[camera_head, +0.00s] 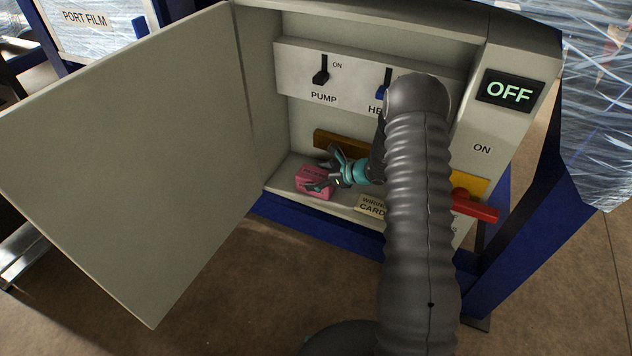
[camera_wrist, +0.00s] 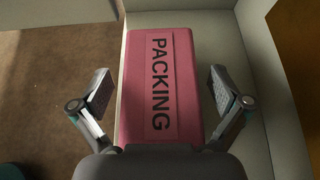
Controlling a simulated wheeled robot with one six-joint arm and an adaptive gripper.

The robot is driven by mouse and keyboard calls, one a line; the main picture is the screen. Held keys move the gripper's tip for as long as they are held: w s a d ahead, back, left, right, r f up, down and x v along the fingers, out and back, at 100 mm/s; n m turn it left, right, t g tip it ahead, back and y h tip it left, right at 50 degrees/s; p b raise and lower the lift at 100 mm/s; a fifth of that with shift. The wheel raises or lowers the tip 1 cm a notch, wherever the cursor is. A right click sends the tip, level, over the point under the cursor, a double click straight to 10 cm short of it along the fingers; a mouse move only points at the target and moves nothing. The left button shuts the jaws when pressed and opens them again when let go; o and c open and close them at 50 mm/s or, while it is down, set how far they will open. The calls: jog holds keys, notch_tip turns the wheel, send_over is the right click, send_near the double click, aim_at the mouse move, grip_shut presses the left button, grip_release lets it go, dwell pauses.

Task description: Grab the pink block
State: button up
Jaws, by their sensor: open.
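The pink block (camera_head: 313,182) sits on the floor of the open cabinet, near its front left, in the head view. In the wrist view the pink block (camera_wrist: 160,85) fills the middle and carries a label reading "PACKING". My gripper (camera_head: 325,171) is over the block in the head view and hides part of it. In the wrist view my open gripper (camera_wrist: 160,92) has one finger on each side of the block, with a visible gap on both sides. The near end of the block is hidden behind my gripper's body.
The cabinet door (camera_head: 130,160) stands open at the left. A brown bar (camera_head: 340,141) is behind the block. A cream card block (camera_head: 371,205) lies to its right. A pump switch (camera_head: 321,75), an "OFF" display (camera_head: 510,91) and a red handle (camera_head: 475,207) are on the cabinet.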

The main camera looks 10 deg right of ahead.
jog(key=c, duration=1.2)
